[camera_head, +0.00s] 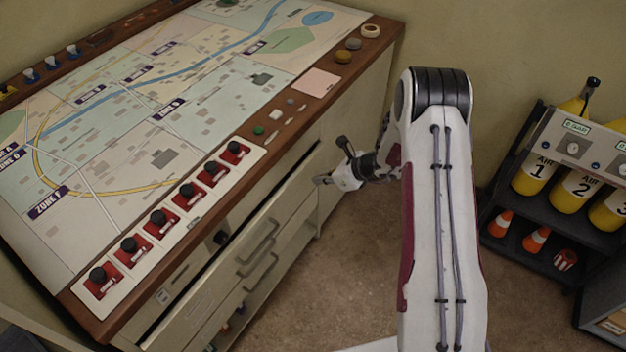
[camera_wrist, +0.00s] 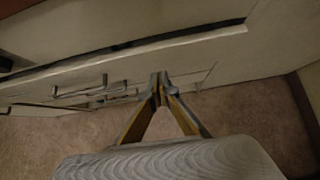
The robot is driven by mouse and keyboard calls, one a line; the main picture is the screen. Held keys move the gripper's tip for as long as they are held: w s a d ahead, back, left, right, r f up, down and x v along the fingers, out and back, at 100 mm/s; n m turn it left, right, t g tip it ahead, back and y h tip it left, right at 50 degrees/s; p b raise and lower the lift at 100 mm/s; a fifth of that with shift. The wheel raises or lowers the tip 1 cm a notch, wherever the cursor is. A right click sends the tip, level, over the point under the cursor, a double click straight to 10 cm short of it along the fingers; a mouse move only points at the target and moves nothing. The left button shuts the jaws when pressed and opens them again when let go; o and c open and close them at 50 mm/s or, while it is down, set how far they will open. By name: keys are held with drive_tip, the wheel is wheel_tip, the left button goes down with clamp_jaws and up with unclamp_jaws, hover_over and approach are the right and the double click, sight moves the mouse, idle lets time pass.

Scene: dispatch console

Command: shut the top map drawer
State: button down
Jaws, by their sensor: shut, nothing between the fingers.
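The top map drawer (camera_head: 287,205) is a pale cream front on the console's long side. It stands out a little, with a dark gap between its upper edge and the console body. The gap also shows above the drawer front (camera_wrist: 190,45) in the wrist view. Bar handles sit on the fronts, left of my gripper. My gripper (camera_head: 319,181) is shut and empty, near the right end of the drawer front. In the wrist view its fingertips (camera_wrist: 160,78) meet in front of the drawer faces; I cannot tell whether they touch.
The console's map top (camera_head: 215,70) has red switches (camera_head: 190,196) along its wooden front edge. A dark rack (camera_head: 555,225) with yellow air cylinders and small cones stands at the right.

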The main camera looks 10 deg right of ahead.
drive_tip(key=v, duration=0.6)
idle(0.3)
